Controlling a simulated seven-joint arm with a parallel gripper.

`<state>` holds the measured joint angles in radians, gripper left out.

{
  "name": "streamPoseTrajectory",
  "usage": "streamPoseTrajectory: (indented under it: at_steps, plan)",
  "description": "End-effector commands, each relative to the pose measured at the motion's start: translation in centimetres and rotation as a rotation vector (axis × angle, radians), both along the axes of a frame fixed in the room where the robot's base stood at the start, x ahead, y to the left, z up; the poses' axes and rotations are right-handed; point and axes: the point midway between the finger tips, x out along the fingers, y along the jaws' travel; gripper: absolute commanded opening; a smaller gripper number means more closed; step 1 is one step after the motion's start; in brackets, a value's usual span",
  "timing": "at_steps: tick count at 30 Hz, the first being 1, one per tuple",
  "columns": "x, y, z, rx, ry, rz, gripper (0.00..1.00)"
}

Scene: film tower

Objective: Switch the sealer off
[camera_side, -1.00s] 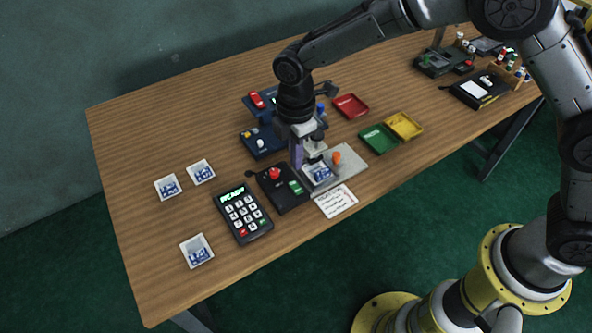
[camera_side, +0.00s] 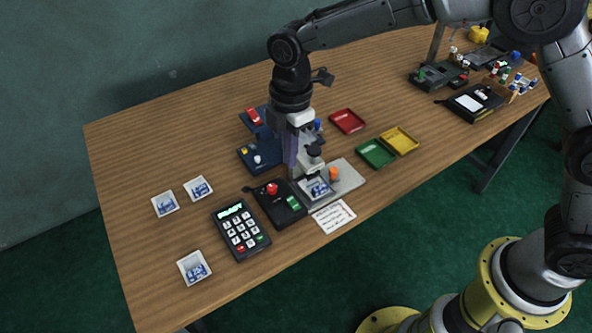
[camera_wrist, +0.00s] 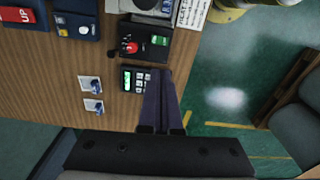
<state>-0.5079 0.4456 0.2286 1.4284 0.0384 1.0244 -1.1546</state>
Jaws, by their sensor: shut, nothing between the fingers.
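A black box (camera_side: 276,206) carries a red knob (camera_side: 272,189) and a green switch or label (camera_side: 294,203); both also show in the wrist view, the red knob (camera_wrist: 130,47) and the green patch (camera_wrist: 159,40). I cannot tell for sure which unit is the sealer. Next to the box, a grey plate (camera_side: 347,178) bears a white tray with blue contents (camera_side: 318,189) and an orange knob (camera_side: 333,174). My gripper (camera_side: 291,174) is shut and empty, pointing down behind the box and plate. Its fingers (camera_wrist: 159,76) overlap the keypad's edge in the wrist view.
A keypad (camera_side: 240,230) with a green display lies left of the black box. White trays (camera_side: 198,188) stand at the left. Blue boxes (camera_side: 259,157) lie behind. Red (camera_side: 347,121), green (camera_side: 376,153) and yellow (camera_side: 400,140) trays stand right. A card (camera_side: 333,216) lies in front.

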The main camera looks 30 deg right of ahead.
Motion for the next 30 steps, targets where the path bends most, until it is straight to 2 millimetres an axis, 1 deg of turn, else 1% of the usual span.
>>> streamPoseTrajectory:
  at_steps: [2, 4, 9, 12, 15, 26, 30]
  plan:
    - [-0.6, 0.2, -0.5, 0.053, 0.017, 0.036, 0.00]
    - [-0.9, -0.3, -0.6, 0.118, 0.023, 0.046, 0.00]
    - [-1.0, -2.6, -0.5, 0.231, 0.019, -0.010, 0.00]
    - [-0.9, -3.8, -0.2, 0.251, 0.016, -0.053, 0.00]
    - [-0.8, -4.5, 0.0, 0.254, 0.012, -0.071, 0.00]
    - [-0.7, -4.5, 0.1, 0.253, 0.011, -0.071, 0.00]
    - [-0.3, -4.5, 0.2, 0.252, 0.011, -0.071, 0.00]
